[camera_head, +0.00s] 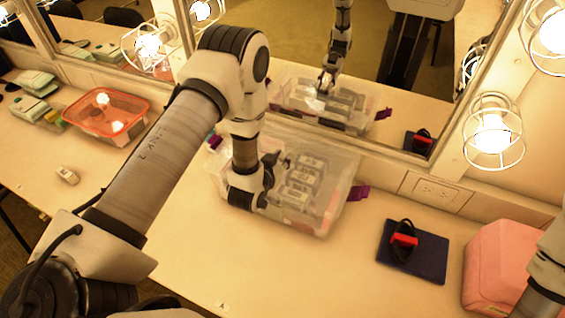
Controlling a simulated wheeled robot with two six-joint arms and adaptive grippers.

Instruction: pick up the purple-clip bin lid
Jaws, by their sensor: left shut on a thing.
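The purple-clip bin lid (335,165) is a clear sheet on top of a clear bin (318,228) below the mirror. One purple clip (357,193) sticks out at its right end, and another shows at the left behind my arm. My left gripper (274,178) reaches down over the left half of the lid and is shut on it. The exact grip and any gap between lid and bin are hard to see through the clear plastic. Part of my right arm (545,265) shows at the right edge; its gripper is out of view.
A dark blue book (420,262) with a red and black object (404,240) lies right of the bin. A pink case (500,268) stands farther right. An orange-rimmed tub (108,130) is at left. Mirror and caged bulbs (493,135) border the back. The front counter is clear.

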